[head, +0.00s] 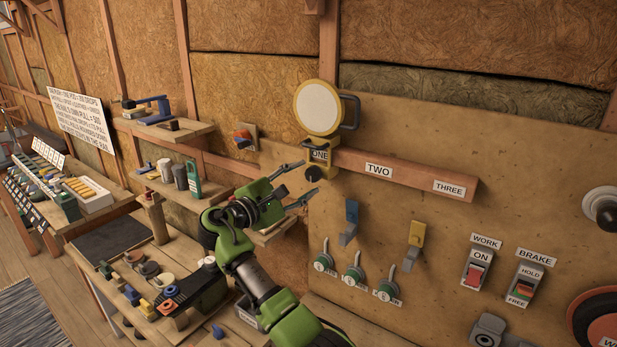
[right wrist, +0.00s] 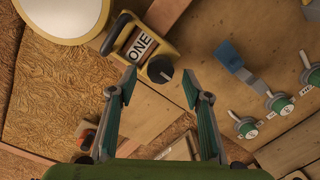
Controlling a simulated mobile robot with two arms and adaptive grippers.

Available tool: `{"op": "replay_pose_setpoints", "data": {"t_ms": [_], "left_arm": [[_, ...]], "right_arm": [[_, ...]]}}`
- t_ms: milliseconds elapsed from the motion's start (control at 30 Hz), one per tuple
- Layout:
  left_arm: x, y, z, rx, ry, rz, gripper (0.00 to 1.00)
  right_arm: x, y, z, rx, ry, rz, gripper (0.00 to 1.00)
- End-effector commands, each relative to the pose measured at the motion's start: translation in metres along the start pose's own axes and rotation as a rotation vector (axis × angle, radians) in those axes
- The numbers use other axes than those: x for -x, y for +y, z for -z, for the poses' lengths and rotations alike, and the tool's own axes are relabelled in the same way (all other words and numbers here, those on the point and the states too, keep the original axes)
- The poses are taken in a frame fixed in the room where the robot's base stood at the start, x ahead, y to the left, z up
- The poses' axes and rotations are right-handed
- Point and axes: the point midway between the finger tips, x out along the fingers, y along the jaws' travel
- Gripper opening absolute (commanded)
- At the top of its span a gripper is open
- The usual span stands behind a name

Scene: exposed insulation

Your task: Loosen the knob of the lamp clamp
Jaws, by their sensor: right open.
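The lamp clamp (head: 320,157) is yellow with a label reading ONE, and it sits at the left end of a wooden rail (head: 405,175). A round white lamp (head: 319,107) with a yellow rim is above it. The clamp's black knob (head: 315,173) is at its lower side. My right gripper (head: 297,184) is open, its fingers pointing at the knob, just left of it. In the right wrist view the knob (right wrist: 160,69) shows between and beyond the two open fingertips (right wrist: 158,88), with no visible contact. My left gripper is not in view.
Below the rail are a blue lever (head: 351,220), a yellow lever (head: 416,235) and several green-based toggles (head: 354,272). WORK (head: 477,270) and BRAKE (head: 525,285) switches are at the right. A cluttered workbench (head: 110,240) stands at the left. Bare board surrounds the rail.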

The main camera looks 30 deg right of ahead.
Motion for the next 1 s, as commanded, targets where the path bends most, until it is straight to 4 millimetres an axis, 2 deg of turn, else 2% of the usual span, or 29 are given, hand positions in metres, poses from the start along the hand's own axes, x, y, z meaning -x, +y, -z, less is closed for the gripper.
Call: {"op": "replay_pose_setpoints", "data": {"t_ms": [33, 200, 400, 600, 1000], "left_arm": [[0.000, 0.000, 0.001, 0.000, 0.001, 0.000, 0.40], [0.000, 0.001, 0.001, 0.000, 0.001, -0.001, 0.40], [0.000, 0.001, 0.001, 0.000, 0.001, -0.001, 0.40], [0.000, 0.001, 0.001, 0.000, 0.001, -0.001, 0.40], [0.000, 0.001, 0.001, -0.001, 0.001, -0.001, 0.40]], "right_arm": [[0.013, 0.001, 0.002, -0.001, 0.004, -0.002, 0.45], [0.049, 0.000, 0.002, -0.001, 0.004, -0.001, 0.45], [0.079, 0.001, 0.001, -0.001, 0.002, -0.002, 0.45], [0.088, 0.001, 0.000, -0.001, -0.001, -0.002, 0.45], [0.088, 0.001, 0.000, -0.001, 0.000, -0.002, 0.45]]}}
